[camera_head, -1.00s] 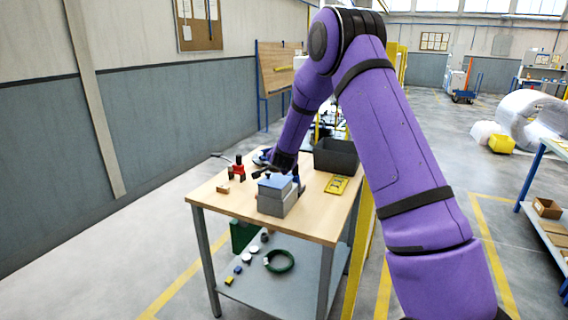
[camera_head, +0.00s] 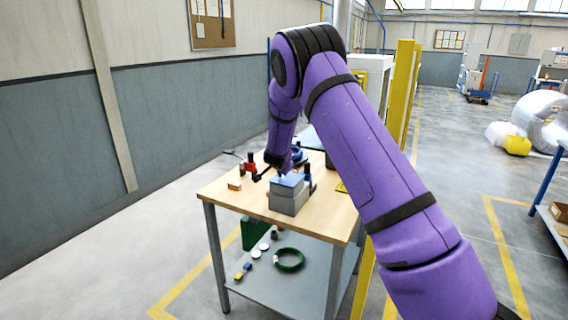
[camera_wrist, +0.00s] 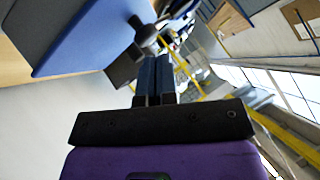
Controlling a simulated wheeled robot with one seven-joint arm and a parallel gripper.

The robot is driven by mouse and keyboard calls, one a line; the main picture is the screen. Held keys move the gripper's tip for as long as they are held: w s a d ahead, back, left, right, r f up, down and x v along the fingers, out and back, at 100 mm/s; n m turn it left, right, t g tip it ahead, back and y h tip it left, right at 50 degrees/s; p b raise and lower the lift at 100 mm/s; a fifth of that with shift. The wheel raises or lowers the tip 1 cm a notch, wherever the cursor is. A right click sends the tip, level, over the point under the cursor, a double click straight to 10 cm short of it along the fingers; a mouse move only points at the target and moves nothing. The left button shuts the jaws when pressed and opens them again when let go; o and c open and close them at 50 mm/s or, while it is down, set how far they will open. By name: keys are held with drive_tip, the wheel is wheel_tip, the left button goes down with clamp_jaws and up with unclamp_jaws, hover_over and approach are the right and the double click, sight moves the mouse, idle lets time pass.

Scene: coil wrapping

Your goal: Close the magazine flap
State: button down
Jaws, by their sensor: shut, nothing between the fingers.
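The magazine is a grey box (camera_head: 288,203) near the front edge of the wooden workbench. Its blue flap (camera_head: 290,181) lies over the top of the box; I cannot tell whether it is fully down. In the wrist view the blue flap (camera_wrist: 85,38) fills the upper left, close to my fingers. My gripper (camera_head: 284,174) is just behind and above the flap in the head view, its tips partly hidden. In the wrist view my gripper (camera_wrist: 156,60) has its two dark fingers together, with nothing between them. A grey rounded knob (camera_wrist: 146,32) shows beyond the fingertips; contact is unclear.
A red and black fixture (camera_head: 249,165) and a small wooden block (camera_head: 234,185) stand left of the magazine on the workbench (camera_head: 250,205). A black upright part (camera_head: 307,174) stands at its right. The lower shelf holds a green ring (camera_head: 289,259).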

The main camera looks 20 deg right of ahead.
drive_tip(key=shift+w+a+f, duration=0.35)
drive_tip(key=shift+w+f, duration=0.05)
drive_tip(key=shift+f, duration=0.3)
drive_tip(key=shift+f, duration=0.15)
